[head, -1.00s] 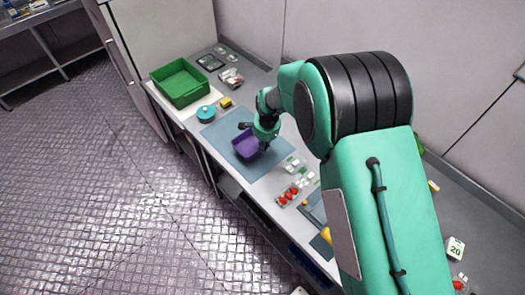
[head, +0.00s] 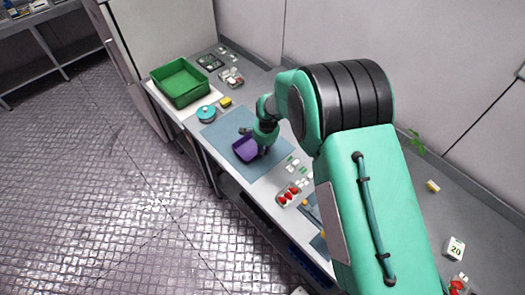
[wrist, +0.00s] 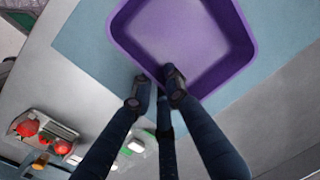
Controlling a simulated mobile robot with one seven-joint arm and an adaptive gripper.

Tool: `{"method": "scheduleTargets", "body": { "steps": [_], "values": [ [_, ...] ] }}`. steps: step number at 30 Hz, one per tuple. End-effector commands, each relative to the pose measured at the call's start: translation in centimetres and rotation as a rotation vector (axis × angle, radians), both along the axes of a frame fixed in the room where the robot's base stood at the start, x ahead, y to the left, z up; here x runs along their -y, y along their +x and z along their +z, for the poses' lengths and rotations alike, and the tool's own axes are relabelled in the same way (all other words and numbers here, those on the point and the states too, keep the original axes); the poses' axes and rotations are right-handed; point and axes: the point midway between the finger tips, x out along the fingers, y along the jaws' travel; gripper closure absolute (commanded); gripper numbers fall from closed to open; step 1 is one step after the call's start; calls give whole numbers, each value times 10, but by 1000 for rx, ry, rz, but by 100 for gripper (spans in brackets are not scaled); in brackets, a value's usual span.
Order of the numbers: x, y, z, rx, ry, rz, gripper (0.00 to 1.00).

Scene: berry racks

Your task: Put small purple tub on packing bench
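The small purple tub (head: 246,150) is at the blue-grey mat (head: 221,134) on the white-topped bench (head: 193,124). I cannot tell whether its base touches the mat. In the wrist view the tub (wrist: 190,30) looks empty and fills the top middle. My gripper (head: 262,148) is at the tub's right side. In the wrist view the dark fingertips of my gripper (wrist: 156,88) are close together at the tub's near corner. One tip overlaps the inside and another is outside the rim. Whether they pinch the rim is unclear.
A green crate (head: 179,85), a round teal container (head: 206,113) and a yellow block (head: 225,102) stand beyond the mat. A tray of red berries (head: 287,195) and small cards lie on the near side. A grey wall backs the bench.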

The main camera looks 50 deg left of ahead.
Motion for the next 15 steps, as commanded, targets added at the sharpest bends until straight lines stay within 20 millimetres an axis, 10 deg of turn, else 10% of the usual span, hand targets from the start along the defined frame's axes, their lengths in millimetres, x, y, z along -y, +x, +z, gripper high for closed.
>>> {"method": "scheduleTargets", "body": {
  "steps": [15],
  "values": [
    [0, 0, 8, 1, 2, 0, 76]
  ]
}}
